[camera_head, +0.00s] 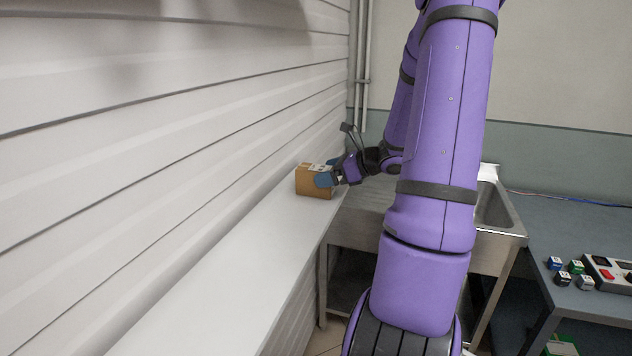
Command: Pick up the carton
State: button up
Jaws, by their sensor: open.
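The carton (306,183) is a small brown box with a pale label on top. It sits upright on the white ledge near its far end. My gripper (326,175), with blue fingertips, is at the carton's right side and overlaps it in the view. The fingers are open, with one over the near right part of the carton and one near its upper right edge. I cannot tell whether they touch it. Part of the carton's right side is hidden by the gripper.
The white ledge (225,290) runs along a slatted white wall (150,130) and is bare nearer to me. A metal sink (496,209) stands behind my purple arm. At right, a grey table (590,233) holds several small boxes and a device with buttons (612,273). Pipes (362,70) run up the corner.

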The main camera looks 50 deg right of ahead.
jog(key=shift+x, duration=0.95)
jog(key=c, duration=1.1)
jog(key=shift+r, duration=0.1)
jog(key=shift+r, duration=0.45)
jog(key=r, duration=0.2)
jog(key=shift+s+r, duration=0.2)
jog(key=shift+r, duration=0.2)
jog(key=s+a, duration=0.2)
jog(key=s, duration=0.2)
jog(key=s+a, duration=0.2)
jog(key=s, duration=0.3)
jog(key=s+a+r, duration=0.1)
jog(key=s+a, duration=0.2)
jog(key=s, duration=0.2)
jog(key=shift+r, duration=0.1)
